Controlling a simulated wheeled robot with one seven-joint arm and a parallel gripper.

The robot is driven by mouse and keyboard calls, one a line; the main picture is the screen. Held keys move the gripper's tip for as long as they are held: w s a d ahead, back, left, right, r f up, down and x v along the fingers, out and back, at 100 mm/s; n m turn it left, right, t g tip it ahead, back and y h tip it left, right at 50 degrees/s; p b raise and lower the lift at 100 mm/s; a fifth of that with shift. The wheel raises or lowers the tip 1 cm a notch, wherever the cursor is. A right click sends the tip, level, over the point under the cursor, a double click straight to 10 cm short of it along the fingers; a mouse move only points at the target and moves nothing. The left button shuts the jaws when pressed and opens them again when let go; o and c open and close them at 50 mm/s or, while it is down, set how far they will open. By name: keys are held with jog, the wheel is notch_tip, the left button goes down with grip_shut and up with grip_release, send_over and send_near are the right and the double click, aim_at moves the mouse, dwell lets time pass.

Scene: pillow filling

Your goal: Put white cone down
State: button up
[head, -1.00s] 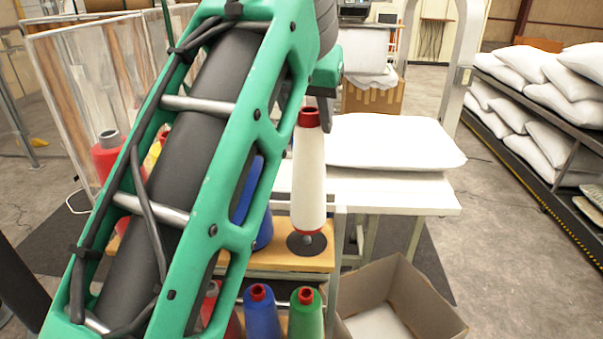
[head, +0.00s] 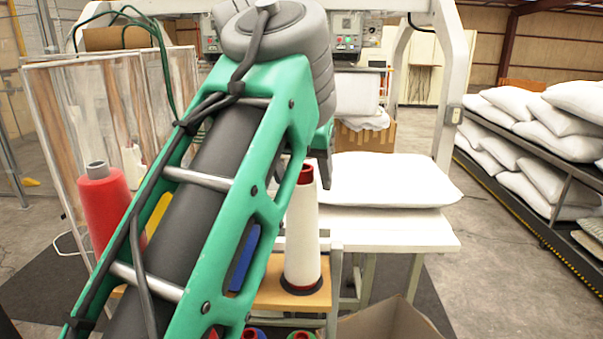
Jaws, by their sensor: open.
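The white cone (head: 302,235) stands upright on a dark round base (head: 303,287) on the wooden shelf (head: 275,297), just right of my green arm. It has a red top rim. My gripper (head: 318,150) shows only in part at the cone's top, behind the arm. It is open; its fingertips are mostly hidden, so I cannot tell whether they touch the cone.
A red cone (head: 105,205) stands at the left, and a blue cone (head: 244,258) is partly behind my arm. Right of the white cone is a white table (head: 400,232) with a pillow (head: 390,182). A cardboard box (head: 390,322) sits below. Pillow racks (head: 560,190) stand at right.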

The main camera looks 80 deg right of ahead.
jog(key=shift+r, duration=0.1)
jog(key=p+v, duration=0.4)
jog(key=shift+d+r, duration=0.1)
jog(key=shift+r, duration=0.4)
jog(key=p+v, duration=0.1)
jog(key=v, duration=0.6)
jog(key=shift+a+p, duration=0.35)
jog(key=shift+a, duration=0.05)
